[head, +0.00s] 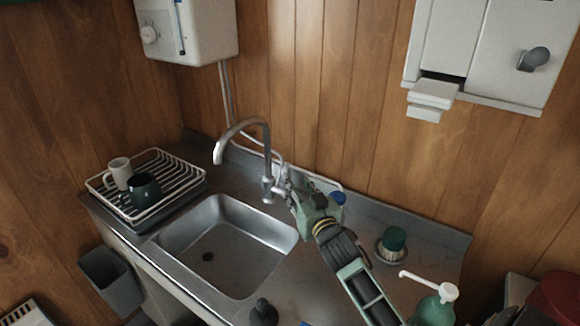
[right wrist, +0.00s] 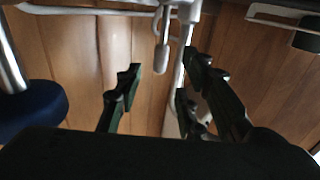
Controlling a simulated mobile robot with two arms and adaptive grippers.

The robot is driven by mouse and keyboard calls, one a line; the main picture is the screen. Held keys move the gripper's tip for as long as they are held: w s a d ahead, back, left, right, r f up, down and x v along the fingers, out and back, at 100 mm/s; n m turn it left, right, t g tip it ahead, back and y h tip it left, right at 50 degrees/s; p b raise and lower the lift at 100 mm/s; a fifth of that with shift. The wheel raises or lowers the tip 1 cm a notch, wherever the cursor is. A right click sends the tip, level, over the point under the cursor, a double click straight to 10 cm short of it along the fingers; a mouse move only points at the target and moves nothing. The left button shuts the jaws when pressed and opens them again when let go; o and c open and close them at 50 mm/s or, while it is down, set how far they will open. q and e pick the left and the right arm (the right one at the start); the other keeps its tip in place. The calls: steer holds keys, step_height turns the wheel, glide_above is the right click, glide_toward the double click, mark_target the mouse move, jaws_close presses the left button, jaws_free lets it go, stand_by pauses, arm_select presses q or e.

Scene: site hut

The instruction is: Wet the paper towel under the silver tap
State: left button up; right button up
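The silver tap (head: 268,155) stands behind the steel sink (head: 215,245), its curved spout over the sink's back edge. No water shows. My right gripper (head: 287,187) is at the tap's base, on its right. In the right wrist view my right gripper (right wrist: 160,85) is open and empty, with the tap's lever (right wrist: 162,55) showing between its fingers; I cannot tell if they touch. A folded pale paper towel (head: 432,98) seems to hang below the white wall dispenser (head: 445,50). My left gripper is not clearly seen.
A dish rack (head: 165,172) with a white mug (head: 119,171) and a dark green mug (head: 145,188) stands left of the sink. A green brush (head: 394,240) and a pump bottle (head: 437,305) stand right. A water heater (head: 190,30) hangs above. A dark object (head: 263,313) is cut off below.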

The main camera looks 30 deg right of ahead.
mark_target(289, 173)
steer(key=x, duration=0.3)
steer(key=shift+w+r+p, duration=0.3)
steer(key=shift+p, duration=0.05)
steer(key=shift+x, duration=1)
steer(key=shift+w+d+f, duration=0.1)
steer(key=shift+w+f, duration=0.15)
steer(key=shift+w, duration=0.25)
steer(key=c, duration=0.5)
jaws_close()
arm_select(q)
steer(key=s, duration=0.1)
steer(key=s+a+r, duration=0.1)
steer(key=s, duration=0.1)
steer(key=shift+a, duration=0.15)
steer(key=shift+w, duration=0.3)
